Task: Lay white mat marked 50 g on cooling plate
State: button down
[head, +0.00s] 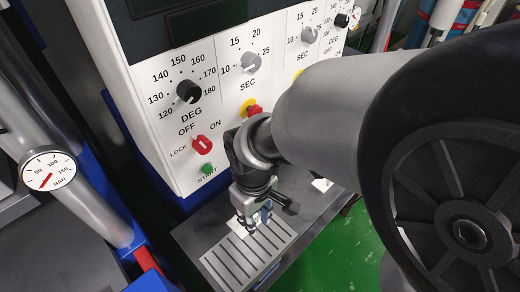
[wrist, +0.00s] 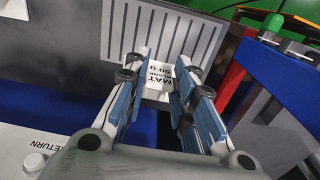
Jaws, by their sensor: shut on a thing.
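The white mat (wrist: 158,78) carries black print reading MAT and what looks like 50 g, partly hidden between the fingers in the wrist view. My gripper (wrist: 163,88) is shut on it, with a blue-padded finger on each side. In the head view my gripper (head: 254,222) is over the left back edge of a slotted light grey plate, which looks like the cooling plate (head: 250,262). A white part of the mat (head: 237,226) shows beside the fingers. The slotted plate (wrist: 203,42) lies beyond the fingertips in the wrist view. I cannot tell whether the mat touches it.
The slotted plate lies on a dark grey shelf (head: 205,222) below the white control panel (head: 180,120) with dials. A small white piece (head: 322,185) lies on the shelf to the right. A pipe with a pressure gauge (head: 48,171) stands at the left. Green floor is at right.

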notch_tip(320, 180, down, 18)
jog(key=b, duration=0.6)
jog(key=shift+s+f, duration=0.1)
jog(key=shift+f, duration=0.1)
jog(key=c, duration=1.3)
grip_release()
jog(key=shift+c, duration=0.2)
